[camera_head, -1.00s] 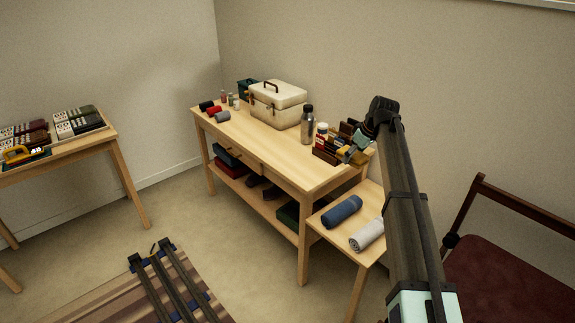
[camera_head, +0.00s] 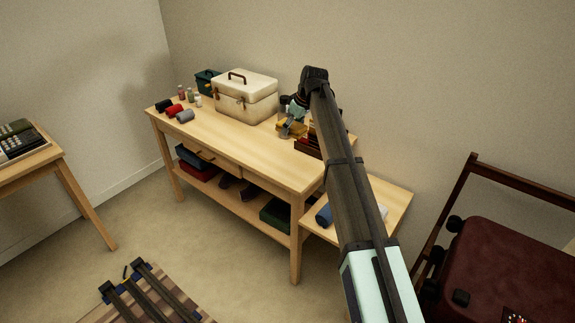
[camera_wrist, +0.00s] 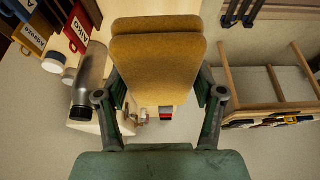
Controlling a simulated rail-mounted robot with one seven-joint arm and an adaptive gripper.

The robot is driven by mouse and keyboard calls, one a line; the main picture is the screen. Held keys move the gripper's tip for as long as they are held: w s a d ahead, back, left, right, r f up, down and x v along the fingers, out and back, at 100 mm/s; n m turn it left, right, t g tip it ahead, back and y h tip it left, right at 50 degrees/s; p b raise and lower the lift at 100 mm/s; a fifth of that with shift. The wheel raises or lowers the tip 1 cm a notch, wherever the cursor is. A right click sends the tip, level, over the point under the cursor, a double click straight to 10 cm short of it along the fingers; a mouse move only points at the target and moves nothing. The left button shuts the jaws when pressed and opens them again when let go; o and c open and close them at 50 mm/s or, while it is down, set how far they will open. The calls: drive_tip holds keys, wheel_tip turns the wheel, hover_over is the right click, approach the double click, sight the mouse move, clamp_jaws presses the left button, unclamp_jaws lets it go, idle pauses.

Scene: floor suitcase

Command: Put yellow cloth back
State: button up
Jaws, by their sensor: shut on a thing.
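The yellow cloth (camera_wrist: 158,60) is a folded mustard pad with two stacked layers, seen large in the wrist view. My gripper (camera_wrist: 160,95) is shut on it, with a finger at each side. In the head view my gripper (camera_head: 292,124) holds the cloth (camera_head: 289,131) near the right part of the wooden workbench (camera_head: 235,150), just right of the cream toolbox. My arm hides part of that area. I cannot tell from the head view whether the cloth touches the bench top.
A cream toolbox (camera_head: 245,100) stands on the workbench. A metal bottle (camera_wrist: 92,78) and labelled boxes (camera_wrist: 78,25) are left of the cloth in the wrist view. Small rolls (camera_head: 174,110) lie at the bench's far left. A maroon case (camera_head: 490,265) is at right.

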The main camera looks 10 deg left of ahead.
sight(289, 169)
wheel_tip(289, 169, down, 18)
drive_tip(key=shift+r+p, duration=0.2)
drive_tip(key=shift+p, duration=0.8)
drive_tip(key=shift+f, duration=0.2)
drive_tip(key=o, duration=1.1)
drive_tip(key=b+v, duration=0.1)
drive_tip(key=v, duration=1.1)
drive_tip(key=shift+r, duration=0.25)
